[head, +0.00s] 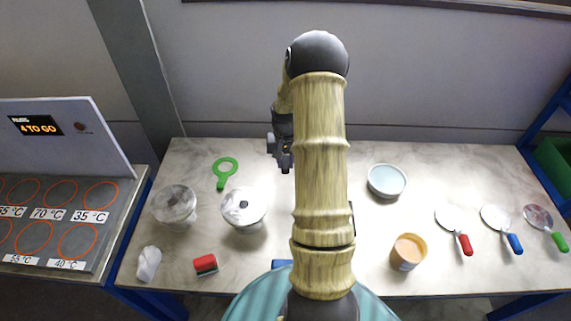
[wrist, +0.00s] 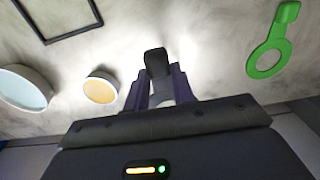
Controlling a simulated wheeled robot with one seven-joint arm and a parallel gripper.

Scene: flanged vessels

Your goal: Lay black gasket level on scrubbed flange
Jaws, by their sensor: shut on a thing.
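My gripper (head: 285,167) is above the table's back middle, right of the two vessels. In the wrist view its fingers (wrist: 160,90) are shut on a dark, blocky piece (wrist: 156,62), probably the black gasket's tab; no ring of it shows. A bright, pale-topped vessel (head: 245,206) stands left of my gripper and has a dark spot at its centre. A greyer, smudged-looking vessel (head: 175,205) stands further left. I cannot tell surely which flange is scrubbed. A green ring with a tab (head: 225,171) lies behind the vessels; it also shows in the wrist view (wrist: 267,52).
A pale blue dish (head: 387,181) and an orange-topped tub (head: 408,251) stand right of my arm. Handled round tools (head: 461,237) lie at far right. A red-black block (head: 205,265) and white crumpled piece (head: 148,263) lie in front. A hotplate panel (head: 60,215) is at left.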

